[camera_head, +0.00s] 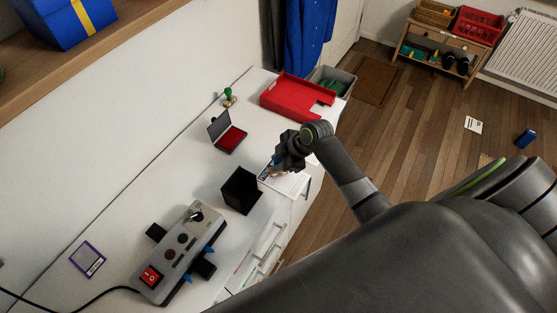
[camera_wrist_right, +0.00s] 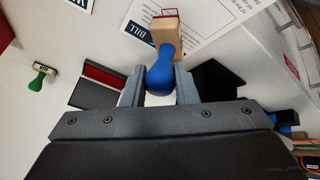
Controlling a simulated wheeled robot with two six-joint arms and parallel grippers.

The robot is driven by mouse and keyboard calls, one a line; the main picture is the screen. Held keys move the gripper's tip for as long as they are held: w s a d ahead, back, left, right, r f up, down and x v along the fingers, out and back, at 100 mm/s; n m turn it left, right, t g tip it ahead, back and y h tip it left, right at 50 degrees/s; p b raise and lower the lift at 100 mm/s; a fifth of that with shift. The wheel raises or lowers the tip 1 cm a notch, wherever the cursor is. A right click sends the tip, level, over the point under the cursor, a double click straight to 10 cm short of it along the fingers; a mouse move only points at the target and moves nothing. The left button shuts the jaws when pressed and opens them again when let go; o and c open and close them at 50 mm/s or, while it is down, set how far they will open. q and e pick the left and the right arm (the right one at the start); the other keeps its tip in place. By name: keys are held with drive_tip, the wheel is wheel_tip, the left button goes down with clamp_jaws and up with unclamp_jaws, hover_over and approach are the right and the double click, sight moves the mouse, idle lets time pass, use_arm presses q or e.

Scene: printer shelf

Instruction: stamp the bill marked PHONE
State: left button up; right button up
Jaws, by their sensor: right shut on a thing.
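My right gripper (camera_head: 285,160) is shut on the blue knob of a stamp (camera_wrist_right: 160,76). The stamp has a wooden block with a red face, pointing away from the gripper in the right wrist view. A white sheet with a dark BILL label (camera_wrist_right: 205,14) lies beyond the stamp; the word PHONE cannot be read. In the head view a printed sheet (camera_head: 290,185) lies just below the gripper, near the desk's front edge. I cannot tell whether the stamp touches paper. An open ink pad (camera_head: 231,139) with a red surface lies to the left. My left gripper is out of view.
A black holder (camera_head: 240,190) stands close to the sheet. A red tray (camera_head: 275,100) and a green-handled stamp (camera_head: 229,97) are farther back. A grey switch box (camera_head: 180,255) lies at the lower left.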

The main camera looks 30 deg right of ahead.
drive_tip(key=shift+r+p, duration=2.2)
drive_tip(key=shift+r, duration=0.45)
drive_tip(key=shift+f, duration=0.1)
